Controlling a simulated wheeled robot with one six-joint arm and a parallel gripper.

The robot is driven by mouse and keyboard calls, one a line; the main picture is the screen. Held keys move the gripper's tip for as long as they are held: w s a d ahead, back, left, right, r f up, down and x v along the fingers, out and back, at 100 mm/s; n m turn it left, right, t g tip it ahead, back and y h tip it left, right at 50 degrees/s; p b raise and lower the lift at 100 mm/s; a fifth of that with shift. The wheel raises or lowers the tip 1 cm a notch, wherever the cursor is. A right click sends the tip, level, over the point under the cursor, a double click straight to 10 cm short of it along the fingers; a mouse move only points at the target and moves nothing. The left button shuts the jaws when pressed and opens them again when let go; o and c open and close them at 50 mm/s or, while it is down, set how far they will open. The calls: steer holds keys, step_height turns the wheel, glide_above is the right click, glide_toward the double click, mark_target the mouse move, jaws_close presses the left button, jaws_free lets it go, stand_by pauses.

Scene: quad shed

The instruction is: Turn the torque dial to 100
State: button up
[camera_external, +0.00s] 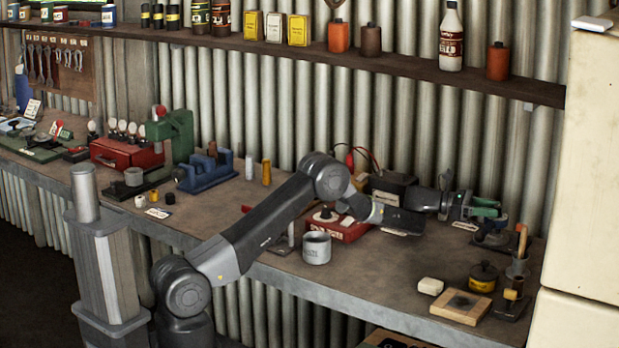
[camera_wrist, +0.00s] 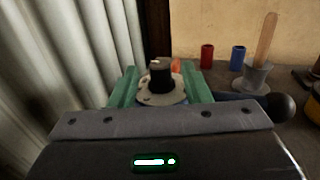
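The torque dial (camera_wrist: 160,76) is a black knob with a small white mark on top. It sits on a pale round plate (camera_wrist: 162,97) in the wrist view. My gripper (camera_wrist: 160,82) has green fingers, one on each side of the knob, with a visible gap on both sides. It is open and holds nothing. In the external view my gripper (camera_external: 487,212) is over a small dark device (camera_external: 494,240) at the right of the bench. The dial itself is hard to make out there. No scale number is readable in either view.
A grey holder (camera_external: 517,267) with a wooden handle stands close right of the device. The corrugated wall is close behind, and a cream cabinet (camera_external: 584,170) is at right.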

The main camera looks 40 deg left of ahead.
steer(key=b+v, duration=0.1)
steer(key=v, duration=0.6)
steer(key=shift+s+a, duration=0.1)
steer(key=shift+a, duration=0.2)
steer(key=shift+c, duration=0.2)
steer(key=s+a+n+t+y, duration=0.2)
steer(key=s+n+t, duration=0.2)
steer(key=s+t, duration=0.1)
steer(key=p+x, duration=0.4)
steer(key=x, duration=1)
steer(key=shift+f, duration=0.1)
steer(key=shift+w+a, duration=0.1)
jaws_close()
